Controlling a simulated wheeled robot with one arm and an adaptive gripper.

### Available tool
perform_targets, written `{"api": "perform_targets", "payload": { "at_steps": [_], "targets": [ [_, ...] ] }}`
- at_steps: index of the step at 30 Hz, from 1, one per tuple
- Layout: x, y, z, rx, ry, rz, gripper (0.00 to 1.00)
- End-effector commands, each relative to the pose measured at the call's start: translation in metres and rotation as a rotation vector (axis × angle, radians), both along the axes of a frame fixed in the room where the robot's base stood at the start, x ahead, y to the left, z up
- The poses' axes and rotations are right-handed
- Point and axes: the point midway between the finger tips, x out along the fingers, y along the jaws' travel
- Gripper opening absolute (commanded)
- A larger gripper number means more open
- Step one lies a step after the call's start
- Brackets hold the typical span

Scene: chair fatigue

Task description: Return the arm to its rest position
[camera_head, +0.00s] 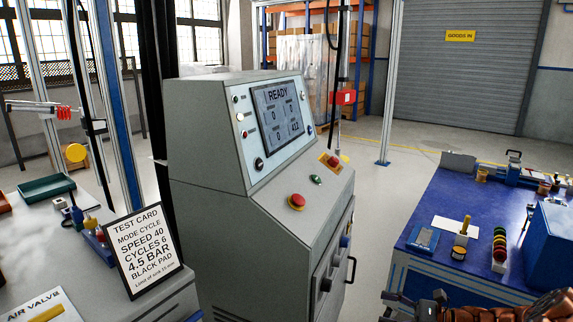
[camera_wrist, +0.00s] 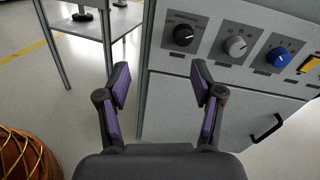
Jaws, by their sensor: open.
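My gripper (camera_wrist: 160,90) is open and empty in the wrist view, its two dark fingers with purple pads spread apart. Beyond it stands the grey control cabinet (camera_wrist: 225,95), with a black knob (camera_wrist: 183,35), a grey knob (camera_wrist: 236,46) and a blue knob (camera_wrist: 278,58) on its panel. I cannot tell how far the fingers are from the panel; they do not close on any knob. In the head view, part of my arm shows at the lower right corner, and the gripper fingers cannot be made out there.
The control console (camera_head: 255,160) shows READY on its screen (camera_head: 278,112), with a red button (camera_head: 297,201) below. A test card (camera_head: 143,250) stands on the left bench. A blue workbench (camera_head: 440,215) with small parts is at right. Floor (camera_head: 385,185) between console and bench is clear.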

Motion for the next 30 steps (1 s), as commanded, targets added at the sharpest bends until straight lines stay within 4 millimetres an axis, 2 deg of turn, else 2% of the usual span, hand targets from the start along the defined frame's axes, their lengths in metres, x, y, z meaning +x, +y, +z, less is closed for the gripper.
{"api": "perform_targets", "payload": {
  "at_steps": [8,14,21,30],
  "targets": [
    [-0.012,0.041,0.028,-0.057,-0.056,0.12,0.66],
    [-0.034,0.085,0.055,-0.133,-0.122,0.259,0.66],
    [-0.083,0.14,0.086,-0.272,-0.229,0.478,0.66],
    [-0.154,0.179,0.103,-0.472,-0.357,0.733,0.66]
  ]
}}
